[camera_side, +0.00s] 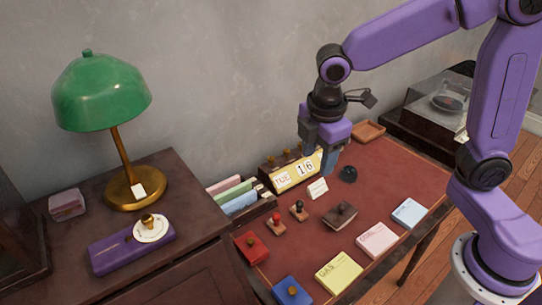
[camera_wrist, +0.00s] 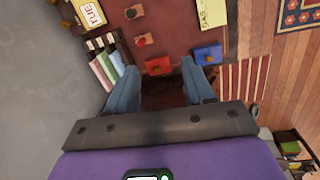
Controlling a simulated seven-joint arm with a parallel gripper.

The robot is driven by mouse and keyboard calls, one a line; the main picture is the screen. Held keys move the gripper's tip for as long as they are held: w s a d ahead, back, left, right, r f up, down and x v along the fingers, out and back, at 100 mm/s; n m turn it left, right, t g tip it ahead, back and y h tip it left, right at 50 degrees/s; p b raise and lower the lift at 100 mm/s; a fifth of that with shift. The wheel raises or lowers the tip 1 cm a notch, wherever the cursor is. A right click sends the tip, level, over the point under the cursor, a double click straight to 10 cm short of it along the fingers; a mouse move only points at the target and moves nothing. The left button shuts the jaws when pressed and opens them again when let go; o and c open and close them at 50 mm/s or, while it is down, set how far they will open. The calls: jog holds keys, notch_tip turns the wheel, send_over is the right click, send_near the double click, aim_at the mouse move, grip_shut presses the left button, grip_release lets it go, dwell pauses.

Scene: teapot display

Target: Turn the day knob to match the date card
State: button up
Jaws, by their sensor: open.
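The calendar (camera_side: 283,184) stands at the back of the red-topped desk, with a day window and number tiles reading 16. In the wrist view its day plate (camera_wrist: 93,14) reads TUE, at the top left. Brass-brown knobs (camera_side: 288,155) sit along its top; part of the row is hidden behind my gripper. The date card (camera_side: 317,189), small and white, stands in front of the calendar; its writing is too small to read. My gripper (camera_side: 320,158) is open and empty, near the calendar's right end. In the wrist view the fingers (camera_wrist: 162,72) are spread apart.
A file box with coloured folders (camera_side: 236,194) stands left of the calendar. Stamps (camera_side: 275,224), a red pad (camera_side: 250,247), a blue pad (camera_side: 291,291) and paper pads (camera_side: 339,273) cover the desk front. A green lamp (camera_side: 102,92) stands on the left cabinet.

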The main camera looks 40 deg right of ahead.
jog(key=w+a+f+n+h, duration=0.1)
jog(key=w+f+n, duration=0.15)
jog(key=w, duration=1.25)
jog(key=n+h, duration=0.2)
jog(key=n, duration=0.1)
send_near(271, 157)
jog(key=x, duration=0.8)
jog(key=shift+s+a+f, duration=0.1)
grip_shut()
